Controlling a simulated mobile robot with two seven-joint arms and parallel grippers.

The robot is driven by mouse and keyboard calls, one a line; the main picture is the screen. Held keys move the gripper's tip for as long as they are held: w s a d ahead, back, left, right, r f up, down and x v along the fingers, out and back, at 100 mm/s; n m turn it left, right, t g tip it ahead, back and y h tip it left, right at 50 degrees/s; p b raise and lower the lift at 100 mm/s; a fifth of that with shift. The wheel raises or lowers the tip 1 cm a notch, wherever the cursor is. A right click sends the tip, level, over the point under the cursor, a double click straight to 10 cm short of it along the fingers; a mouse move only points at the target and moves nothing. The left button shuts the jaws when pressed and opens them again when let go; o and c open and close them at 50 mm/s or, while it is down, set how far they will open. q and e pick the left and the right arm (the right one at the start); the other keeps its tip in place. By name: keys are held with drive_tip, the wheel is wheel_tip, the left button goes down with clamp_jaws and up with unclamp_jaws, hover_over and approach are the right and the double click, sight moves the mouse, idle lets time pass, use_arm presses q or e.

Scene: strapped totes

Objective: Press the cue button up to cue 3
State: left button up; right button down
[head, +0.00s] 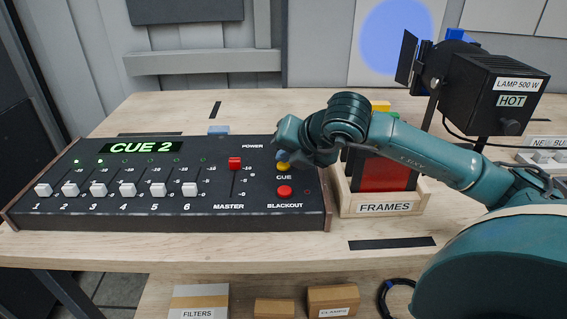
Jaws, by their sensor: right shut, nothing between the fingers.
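The black control desk (120,210) stands on the wooden table at the left. Its green display (140,147) reads CUE 2, and two small green lights are lit above the leftmost sliders. The yellow cue button (283,167) is at the desk's right side, above the CUE label and partly hidden. My right gripper (285,158) is shut and empty, right at the top of the yellow button; I cannot tell whether it touches it. The red blackout button (285,191) lies just below. My left gripper is not in view.
A wooden FRAMES box (385,207) stands close right of the desk, under my right arm. A black lamp (495,93) marked HOT is behind it. The red master slider (235,163) is left of the cue button. Boxes sit on a lower shelf.

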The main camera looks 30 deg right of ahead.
sight(287, 167)
drive_tip(key=shift+r, duration=0.45)
drive_tip(key=shift+r+p, duration=1.45)
drive_tip(key=shift+r, duration=1.1)
idle(0.7)
